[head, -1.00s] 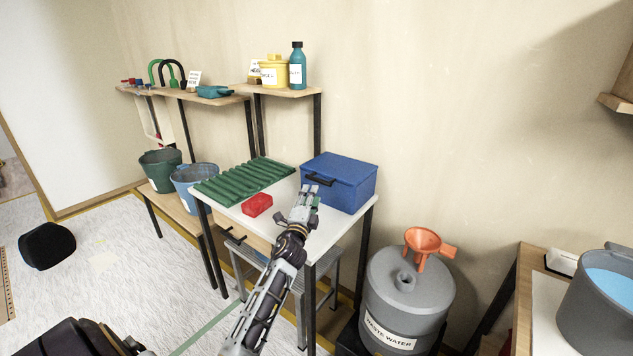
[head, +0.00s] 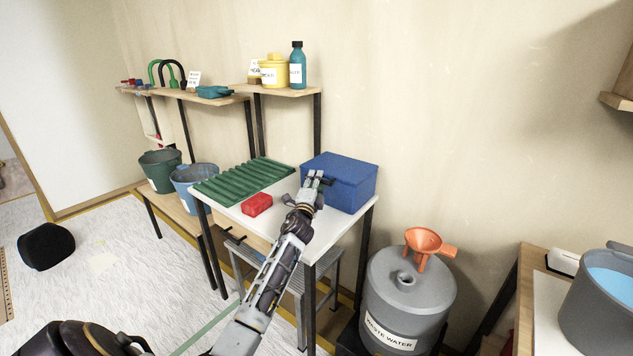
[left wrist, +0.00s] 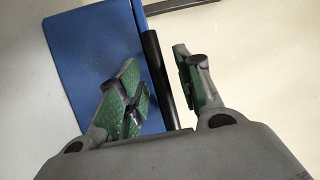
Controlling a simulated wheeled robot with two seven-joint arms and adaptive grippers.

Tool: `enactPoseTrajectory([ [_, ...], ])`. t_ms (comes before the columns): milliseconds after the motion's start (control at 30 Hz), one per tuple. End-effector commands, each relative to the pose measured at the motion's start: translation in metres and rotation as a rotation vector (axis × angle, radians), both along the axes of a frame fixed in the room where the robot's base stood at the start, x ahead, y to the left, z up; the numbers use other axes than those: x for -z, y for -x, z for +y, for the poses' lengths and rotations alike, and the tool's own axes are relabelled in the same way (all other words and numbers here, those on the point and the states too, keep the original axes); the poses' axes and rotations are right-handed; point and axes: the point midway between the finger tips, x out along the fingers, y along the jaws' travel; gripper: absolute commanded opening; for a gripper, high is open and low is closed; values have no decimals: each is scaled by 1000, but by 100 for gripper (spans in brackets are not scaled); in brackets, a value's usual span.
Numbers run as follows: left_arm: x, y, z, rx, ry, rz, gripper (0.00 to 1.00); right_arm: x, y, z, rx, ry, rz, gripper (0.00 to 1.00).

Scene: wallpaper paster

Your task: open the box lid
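The blue box (head: 348,181) stands closed at the back right of the white table, its lid down. A black bar handle (head: 329,182) is on its front, partly hidden by my left gripper (head: 315,175). In the left wrist view, the blue box (left wrist: 88,55) fills the upper left. The black handle (left wrist: 158,75) runs between the two green-padded fingers of my left gripper (left wrist: 156,62). The fingers are apart, with a gap visible on the handle's right side. Contact on the left finger's side is unclear. My right gripper is not in view.
A red block (head: 257,204) and a green ridged mat (head: 243,181) lie on the white table (head: 281,214), left of my left arm. A shelf (head: 283,92) with bottles is behind. A grey waste water drum (head: 404,300) with an orange funnel (head: 426,244) stands right.

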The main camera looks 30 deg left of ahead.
Motion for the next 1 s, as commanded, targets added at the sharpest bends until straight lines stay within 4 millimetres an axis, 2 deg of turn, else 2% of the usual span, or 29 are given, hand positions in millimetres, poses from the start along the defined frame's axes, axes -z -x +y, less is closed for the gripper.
enactPoseTrajectory([
  [233, -2, -9, 3, 0, 0, 0, 35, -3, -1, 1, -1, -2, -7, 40],
  [567, -2, -9, 3, 0, 0, 0, 35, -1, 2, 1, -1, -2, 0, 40],
  [833, -2, -9, 3, 0, 0, 0, 1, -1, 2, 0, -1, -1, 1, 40],
  [1000, -2, -9, 3, 0, 0, 0, 0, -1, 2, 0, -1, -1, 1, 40],
])
